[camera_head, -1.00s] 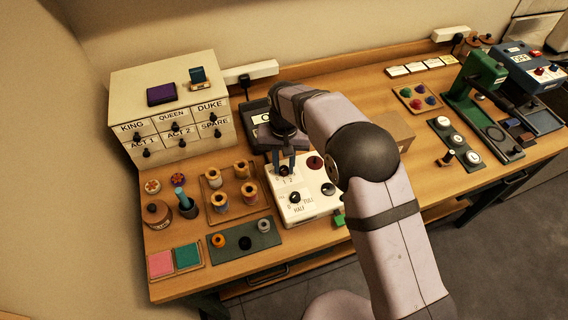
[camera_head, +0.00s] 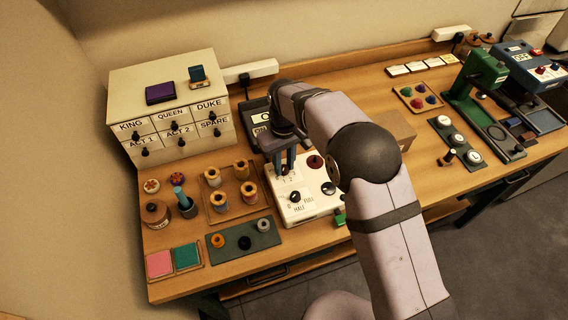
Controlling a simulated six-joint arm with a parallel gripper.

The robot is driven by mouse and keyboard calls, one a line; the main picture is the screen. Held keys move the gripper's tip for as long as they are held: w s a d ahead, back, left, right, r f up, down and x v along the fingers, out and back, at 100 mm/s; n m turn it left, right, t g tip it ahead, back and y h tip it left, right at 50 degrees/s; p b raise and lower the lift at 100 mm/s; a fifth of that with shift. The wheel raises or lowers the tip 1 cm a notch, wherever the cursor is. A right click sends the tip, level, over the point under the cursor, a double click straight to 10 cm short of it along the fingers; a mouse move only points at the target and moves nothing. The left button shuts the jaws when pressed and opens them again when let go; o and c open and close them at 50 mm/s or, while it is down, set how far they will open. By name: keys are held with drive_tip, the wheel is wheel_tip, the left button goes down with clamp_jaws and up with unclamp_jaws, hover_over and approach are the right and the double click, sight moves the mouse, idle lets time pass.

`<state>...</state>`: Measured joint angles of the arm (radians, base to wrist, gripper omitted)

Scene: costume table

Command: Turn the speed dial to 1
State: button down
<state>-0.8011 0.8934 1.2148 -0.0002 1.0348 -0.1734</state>
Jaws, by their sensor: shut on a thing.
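A white control box (camera_head: 310,208) stands at the table's front middle. My gripper (camera_head: 285,171) points down over its back left corner, with its fingers around the speed dial there. The jaws are shut on this dial, which they mostly hide. Small numbers are printed just in front of it, but the dial's pointer setting cannot be read. A second black dial (camera_head: 296,195), marked HALF and FULL, sits nearer the front of the box and is clear of my gripper.
A dark red knob (camera_head: 315,161) and a black knob (camera_head: 328,188) are on the box's right side. A spool tray (camera_head: 232,209) stands close on the left. A dark device (camera_head: 256,117) is behind, and a green block (camera_head: 340,218) lies at front right.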

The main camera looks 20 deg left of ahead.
sight(284, 167)
drive_tip(key=shift+a+r+n, duration=0.1)
drive_tip(key=shift+n, duration=1)
drive_tip(key=c, duration=1.5)
unclamp_jaws()
drive_tip(key=shift+r+b, duration=1.35)
drive_tip(key=shift+r, duration=2.3)
